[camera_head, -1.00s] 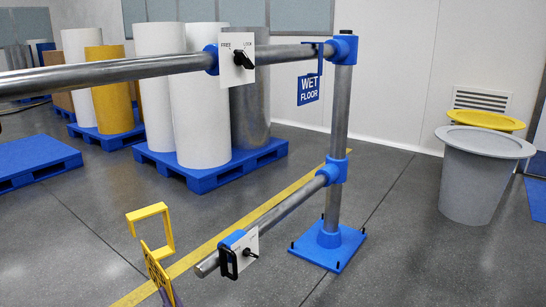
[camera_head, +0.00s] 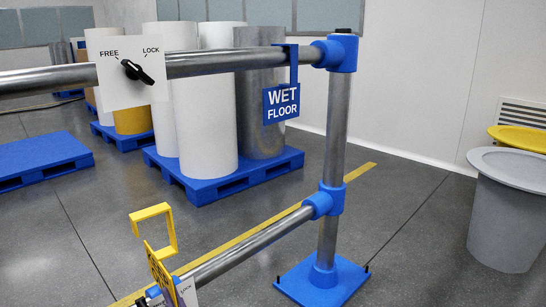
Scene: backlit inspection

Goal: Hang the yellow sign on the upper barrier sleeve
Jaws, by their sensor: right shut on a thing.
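The yellow sign (camera_head: 160,272) is at the bottom left, seen nearly edge-on, its square hook (camera_head: 155,212) upward and open in the air. My right gripper (camera_head: 174,294) is shut on the sign at the bottom edge, mostly out of frame. The sign overlaps the lower rail's near end in the picture; I cannot tell the gap. The upper rail (camera_head: 215,61) runs across the top. A white FREE/LOCK plate (camera_head: 113,88) with a black lever (camera_head: 137,72) is on it; the plate hides any sleeve behind it. My left gripper is not in view.
A blue WET FLOOR sign (camera_head: 281,103) hangs on the upper rail near the post (camera_head: 336,130). The lower rail (camera_head: 252,242) and blue base (camera_head: 322,284) stand below. A partly hidden lower plate (camera_head: 187,291) is beside the yellow sign. Grey bin (camera_head: 505,220) at right.

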